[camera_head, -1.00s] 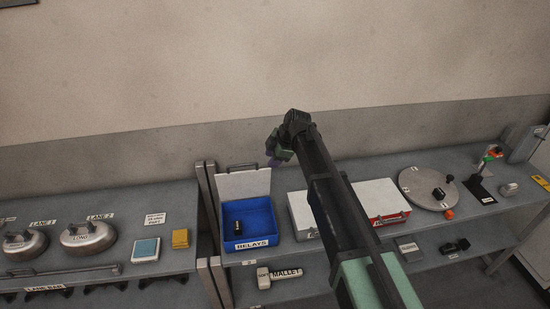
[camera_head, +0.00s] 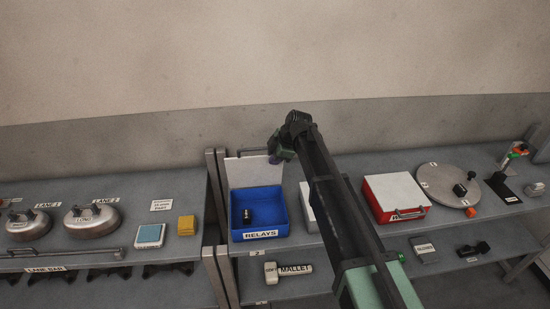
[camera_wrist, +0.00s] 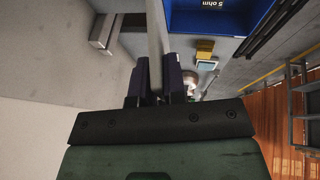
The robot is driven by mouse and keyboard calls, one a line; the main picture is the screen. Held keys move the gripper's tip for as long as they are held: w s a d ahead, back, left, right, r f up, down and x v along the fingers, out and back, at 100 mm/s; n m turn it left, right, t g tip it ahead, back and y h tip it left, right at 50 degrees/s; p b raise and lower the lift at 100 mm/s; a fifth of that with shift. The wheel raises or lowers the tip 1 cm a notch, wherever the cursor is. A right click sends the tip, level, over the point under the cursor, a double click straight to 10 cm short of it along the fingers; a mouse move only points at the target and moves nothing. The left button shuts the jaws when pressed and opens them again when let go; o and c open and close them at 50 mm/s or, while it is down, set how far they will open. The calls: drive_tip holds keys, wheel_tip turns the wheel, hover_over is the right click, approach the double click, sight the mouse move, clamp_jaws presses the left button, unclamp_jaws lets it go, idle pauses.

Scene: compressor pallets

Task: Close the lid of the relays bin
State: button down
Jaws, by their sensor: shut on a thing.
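The blue relays bin (camera_head: 287,213) stands on the shelf with its "RELAYS" label in front and a small black part (camera_head: 247,216) inside. Its pale lid (camera_head: 245,172) stands open, raised at the back edge of the bin. My gripper (camera_head: 277,158) is at the lid's upper right corner. In the wrist view my gripper (camera_wrist: 160,80) is shut on a thin pale strip, which looks like the lid (camera_wrist: 157,35) seen edge-on. The blue bin (camera_wrist: 215,22) shows there at upper right with a "5 ohm" label. My arm hides the shelf right of the bin.
A red case (camera_head: 398,214) with a white top and a round turntable (camera_head: 440,182) stand to the right. A pale case (camera_head: 307,206) is partly behind my arm. A yellow block (camera_head: 187,226) and metal domes (camera_head: 92,222) are left. A mallet (camera_head: 290,271) lies on the lower shelf.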

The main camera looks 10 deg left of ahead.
drive_tip(key=shift+s+d+f+b, duration=0.2)
drive_tip(key=shift+s+d, duration=0.05)
drive_tip(key=shift+s, duration=0.3)
drive_tip(key=shift+s+d+f+b, duration=0.2)
drive_tip(key=shift+s+f+b, duration=0.05)
drive_tip(key=shift+s, duration=0.3)
drive_tip(key=shift+s+d+f+b, duration=0.2)
drive_tip(key=shift+s+d, duration=0.05)
drive_tip(key=shift+s, duration=0.3)
drive_tip(key=shift+s+d+f+b, duration=0.3)
drive_tip(key=shift+s+f+b, duration=0.2)
drive_tip(key=shift+s, duration=0.3)
drive_tip(key=shift+s+d+f+b, duration=0.3)
drive_tip(key=shift+s+f+b, duration=0.2)
drive_tip(key=shift+s, duration=0.25)
